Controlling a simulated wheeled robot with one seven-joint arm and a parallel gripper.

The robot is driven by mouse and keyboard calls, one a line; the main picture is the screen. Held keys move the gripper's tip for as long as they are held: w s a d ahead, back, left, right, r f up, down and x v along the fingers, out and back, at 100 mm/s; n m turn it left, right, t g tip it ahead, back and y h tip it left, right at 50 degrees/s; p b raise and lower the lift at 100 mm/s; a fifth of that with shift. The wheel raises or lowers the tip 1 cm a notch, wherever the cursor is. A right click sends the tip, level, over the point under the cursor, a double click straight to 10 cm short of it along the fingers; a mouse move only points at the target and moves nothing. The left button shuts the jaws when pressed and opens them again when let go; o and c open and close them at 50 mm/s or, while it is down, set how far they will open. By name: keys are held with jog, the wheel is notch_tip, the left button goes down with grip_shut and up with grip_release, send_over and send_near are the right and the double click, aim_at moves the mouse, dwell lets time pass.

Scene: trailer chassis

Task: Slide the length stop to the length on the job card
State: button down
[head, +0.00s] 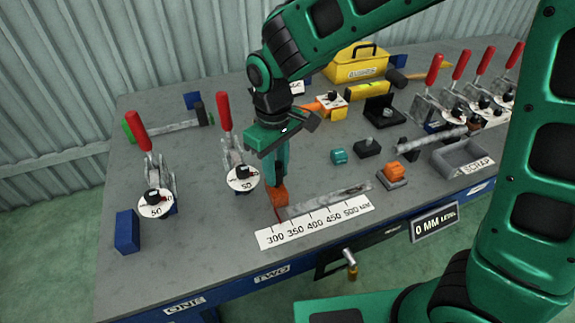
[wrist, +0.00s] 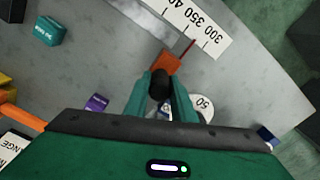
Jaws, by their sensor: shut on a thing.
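The length stop (head: 278,198) is an orange block with a red pointer, beside the left end of a white scale (head: 315,226) marked 300 to 500 mm. My gripper (head: 276,182) points down and is shut on the stop's black knob, which shows between its fingers in the wrist view (wrist: 160,85). In the wrist view the orange block (wrist: 166,62) is just ahead of the fingers. Its red pointer reaches the scale (wrist: 200,25) near the 300 and 350 marks; the exact reading is unclear. I cannot make out a readable job card.
A grey bar (head: 335,198) lies along the scale, right of the stop. Red-handled clamps (head: 230,140) stand left of my gripper. A display (head: 435,223) hangs on the bench front.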

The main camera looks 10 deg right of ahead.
jog(key=c, duration=1.5)
grip_release()
notch_tip(320, 180, up, 11)
jog(key=shift+w+f, duration=0.1)
